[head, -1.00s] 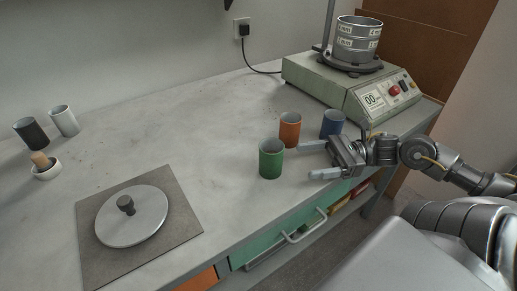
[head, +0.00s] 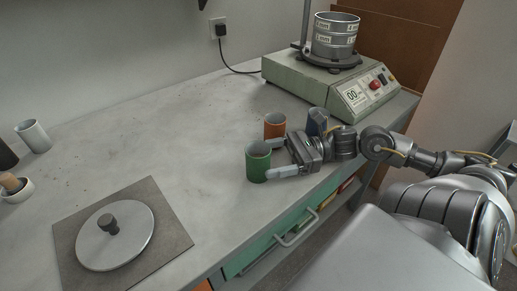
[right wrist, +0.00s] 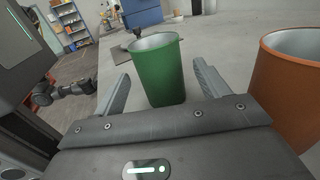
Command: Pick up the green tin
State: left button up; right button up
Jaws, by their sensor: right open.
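The green tin (head: 257,165) stands upright on the bench, open at the top. My right gripper (head: 270,158) is open, with its two fingers reaching left toward the tin at its right side. In the right wrist view the green tin (right wrist: 158,75) stands ahead, between the two fingertips of my right gripper (right wrist: 162,82). I cannot tell whether either finger touches it. An orange tin (head: 275,124) stands just behind the gripper and shows large at the right of the right wrist view (right wrist: 290,85). My left gripper is not in the head view.
A blue tin (head: 317,119) stands behind my right gripper. A sieve shaker (head: 330,85) is at the back right. A round metal lid (head: 115,238) lies on a dark square plate (head: 170,215) at front left. The bench (head: 150,130) between is clear.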

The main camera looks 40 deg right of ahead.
aim_at(250, 157)
jog(key=shift+x, duration=2.6)
jog(key=shift+r, duration=0.15)
jog(key=c, duration=1.2)
jog(key=shift+r, duration=0.1)
